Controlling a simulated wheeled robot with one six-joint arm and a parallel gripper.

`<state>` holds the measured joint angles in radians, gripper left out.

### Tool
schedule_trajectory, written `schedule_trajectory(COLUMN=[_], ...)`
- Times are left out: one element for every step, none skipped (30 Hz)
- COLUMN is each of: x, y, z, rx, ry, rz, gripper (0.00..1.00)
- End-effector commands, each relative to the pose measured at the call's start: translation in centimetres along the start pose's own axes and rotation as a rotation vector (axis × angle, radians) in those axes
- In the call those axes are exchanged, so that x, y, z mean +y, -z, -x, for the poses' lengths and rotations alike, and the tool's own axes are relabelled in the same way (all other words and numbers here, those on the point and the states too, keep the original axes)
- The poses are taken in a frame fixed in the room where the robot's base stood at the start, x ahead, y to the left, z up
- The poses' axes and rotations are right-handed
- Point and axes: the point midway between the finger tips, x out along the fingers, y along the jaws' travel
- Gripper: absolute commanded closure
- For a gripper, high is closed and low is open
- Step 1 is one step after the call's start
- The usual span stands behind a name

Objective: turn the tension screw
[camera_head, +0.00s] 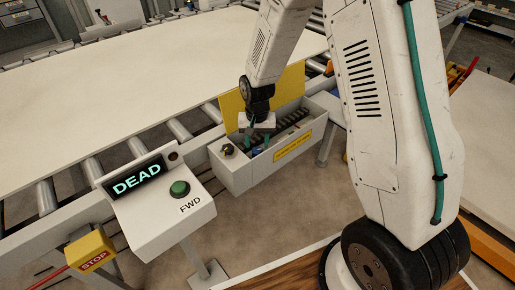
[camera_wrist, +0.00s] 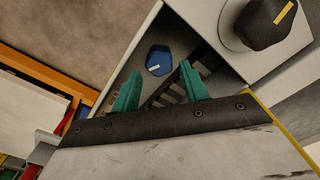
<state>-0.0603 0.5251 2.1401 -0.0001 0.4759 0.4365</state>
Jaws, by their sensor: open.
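In the wrist view, a blue hexagonal head (camera_wrist: 158,60) with a pale mark sits inside an open grey box, just beyond my fingertips and roughly between them. A large black knob (camera_wrist: 268,24) with a yellow stripe stands on a pale round base at the upper right. I cannot tell for certain which of these is the tension screw. My gripper (camera_wrist: 159,76) has two green fingers, spread apart with nothing between them. In the head view, my gripper (camera_head: 259,138) points down into the box (camera_head: 240,178), and its fingers partly hide the contents.
The box has a raised yellow lid (camera_head: 232,108) and hangs beside the roller conveyor (camera_head: 180,130) with its wide pale belt. In front stand a panel reading DEAD (camera_head: 137,181), a green FWD button (camera_head: 180,188) and a yellow STOP box (camera_head: 91,248). Box walls surround my fingers closely.

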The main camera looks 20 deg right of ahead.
Motion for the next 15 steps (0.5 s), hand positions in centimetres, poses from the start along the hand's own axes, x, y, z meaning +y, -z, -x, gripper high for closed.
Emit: schedule_trajectory(x=[0.0,0.0,0.0,0.0,0.0,0.0,0.0,0.0,0.0,0.0,0.0,0.0,0.0,0.0,0.0], y=[-0.1,-0.1,-0.1,-0.1,-0.1,-0.1,-0.1,-0.1,-0.1,-0.1,-0.1,0.0,0.0,0.0,0.0], z=[-1.0,-1.4,-1.9,-2.3,-2.6,-2.9,-3.2,-3.4,-3.5,-3.6,-3.6,-3.7,-3.7,-3.7,-3.7], rx=[-0.003,-0.003,-0.003,-0.002,-0.002,-0.002,-0.002,-0.002,-0.001,0.0,0.0,0.0,0.0,0.0,0.0], ry=[-0.001,-0.001,-0.001,-0.001,-0.001,-0.001,-0.001,-0.001,0.0,0.0,0.0,0.0,0.0,0.0,0.0], rz=[0.0,0.0,0.001,0.001,0.001,0.001,0.001,0.001,0.001,0.002,0.002,0.002,0.002,0.002,0.002], gripper=[0.55,0.55,0.55,0.55,0.55,0.55,0.55,0.55,0.55,0.55,0.55,0.55,0.55,0.55,0.55])
